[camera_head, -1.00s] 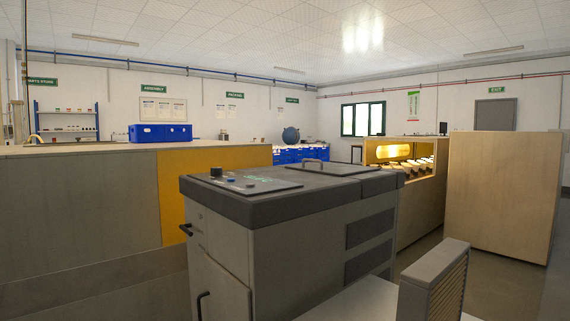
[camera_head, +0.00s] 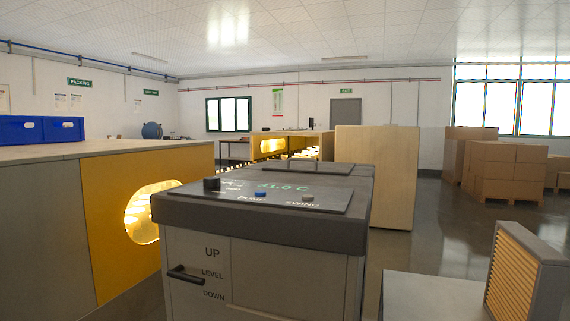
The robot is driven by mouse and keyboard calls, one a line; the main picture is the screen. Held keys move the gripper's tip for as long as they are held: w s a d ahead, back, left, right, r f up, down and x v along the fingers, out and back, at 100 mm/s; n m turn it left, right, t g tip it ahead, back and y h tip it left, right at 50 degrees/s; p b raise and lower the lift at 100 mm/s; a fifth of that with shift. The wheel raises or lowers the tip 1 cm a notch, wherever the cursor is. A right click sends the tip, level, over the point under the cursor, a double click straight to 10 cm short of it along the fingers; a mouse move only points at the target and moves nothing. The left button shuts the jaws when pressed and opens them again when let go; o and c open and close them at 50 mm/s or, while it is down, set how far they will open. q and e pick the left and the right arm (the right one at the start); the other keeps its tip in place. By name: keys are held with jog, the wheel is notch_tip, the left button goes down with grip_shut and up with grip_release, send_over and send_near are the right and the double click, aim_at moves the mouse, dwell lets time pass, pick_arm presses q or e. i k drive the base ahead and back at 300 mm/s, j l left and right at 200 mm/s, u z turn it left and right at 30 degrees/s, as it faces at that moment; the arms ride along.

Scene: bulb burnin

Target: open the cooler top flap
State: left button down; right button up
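The cooler (camera_head: 265,270) is a grey cabinet with a dark grey top, standing close in front of me near the middle of the head view. A dark lever (camera_head: 190,274) on the front sits beside "UP", "LEVEL" and "DOWN". Neither of my grippers shows.
A yellow panel with a lit oval opening (camera_head: 147,212) ends the long bench at the left. A plywood box (camera_head: 376,175) stands behind the cooler. A grey stand with a slatted panel (camera_head: 512,278) is at the front right. Open floor (camera_head: 450,236) lies right, before stacked cartons (camera_head: 505,172).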

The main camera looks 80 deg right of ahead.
aim_at(293, 164)
jog(key=i+z, duration=0.15)
jog(key=z, duration=0.4)
jog(key=i+j+z, duration=0.1)
jog(key=z, duration=0.4)
jog(key=j+z, duration=0.2)
jog(key=z, duration=0.35)
jog(key=i+j+z, duration=0.1)
jog(key=z, duration=0.45)
jog(key=j+z, duration=0.3)
jog(key=z, duration=0.2)
jog(key=j+z, duration=0.2)
jog(key=z, duration=0.35)
jog(key=j+z, duration=0.2)
jog(key=z, duration=0.35)
jog(key=k+j+z, duration=0.1)
jog(key=z, duration=0.45)
